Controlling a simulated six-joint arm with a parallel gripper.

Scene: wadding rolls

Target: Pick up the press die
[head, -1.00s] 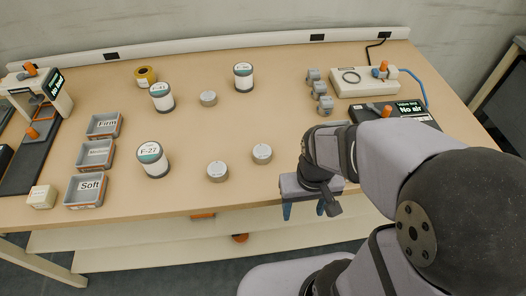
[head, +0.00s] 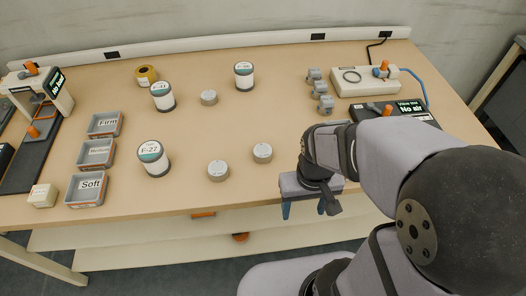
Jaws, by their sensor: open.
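My gripper (head: 304,209) is open and empty, with teal fingertips pointing down at the table's front edge. No label marks the press die, and I cannot tell for certain which thing it is. A small part with an orange knob (head: 33,132) sits on the dark strip (head: 24,165) in front of the white press (head: 53,91) at the far left. Several round grey metal pieces lie on the table: one (head: 218,170) and another (head: 262,152) left of my gripper, and one farther back (head: 208,97). My gripper touches none of these.
Trays marked Firm (head: 104,124), Medium (head: 96,153) and Soft (head: 86,188) stand at left, near a cream block (head: 42,196). White rolls, one marked F-27 (head: 152,158), stand mid-table. Grey blocks (head: 320,88) and a valve unit reading No air (head: 400,110) are at right.

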